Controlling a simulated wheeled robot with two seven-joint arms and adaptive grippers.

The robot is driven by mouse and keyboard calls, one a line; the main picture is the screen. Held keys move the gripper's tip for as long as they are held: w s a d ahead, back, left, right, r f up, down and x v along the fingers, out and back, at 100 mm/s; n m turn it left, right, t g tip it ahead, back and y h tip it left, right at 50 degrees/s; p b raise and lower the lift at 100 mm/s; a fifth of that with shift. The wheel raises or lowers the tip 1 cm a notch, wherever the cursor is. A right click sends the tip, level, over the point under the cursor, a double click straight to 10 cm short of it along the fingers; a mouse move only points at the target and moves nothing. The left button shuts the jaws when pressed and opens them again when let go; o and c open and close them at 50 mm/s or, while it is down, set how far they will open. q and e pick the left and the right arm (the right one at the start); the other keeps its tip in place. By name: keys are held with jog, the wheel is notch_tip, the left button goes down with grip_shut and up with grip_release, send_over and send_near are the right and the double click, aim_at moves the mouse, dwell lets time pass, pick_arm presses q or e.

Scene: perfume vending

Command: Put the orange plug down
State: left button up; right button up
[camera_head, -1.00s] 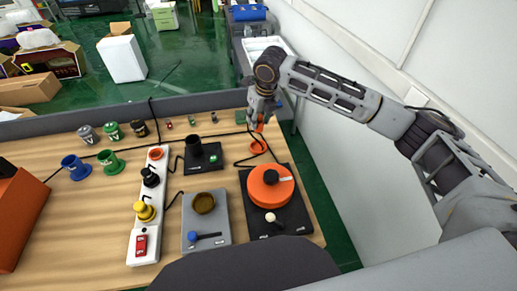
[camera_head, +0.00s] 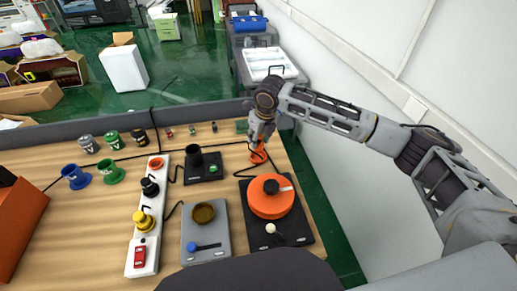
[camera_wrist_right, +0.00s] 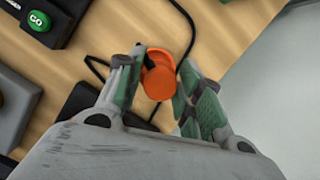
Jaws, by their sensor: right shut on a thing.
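The orange plug (camera_head: 258,153) is at the right back of the wooden table, with its black cord looping beside it. My right gripper (camera_head: 259,143) reaches down from above and is shut on it. In the right wrist view the orange plug (camera_wrist_right: 160,78) sits between the two fingers of the right gripper (camera_wrist_right: 157,66), with its cord behind. The plug is low, at or very near the tabletop; contact underneath is hidden. My left gripper is not in view.
The orange round device (camera_head: 270,204) on a black base stands in front of the plug. A white power strip (camera_head: 143,256) with black and yellow plugs and an orange-ringed socket (camera_head: 156,163) is left. Blue and green cup-like items stand farther left. A grey wall borders the right side.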

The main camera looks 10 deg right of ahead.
aim_at(258, 148)
jog(key=shift+f, duration=0.2)
jog(key=shift+f, duration=2.45)
jog(key=shift+f, duration=0.15)
jog(key=o, duration=1)
jog(key=shift+o, duration=0.2)
jog(key=v, duration=1.2)
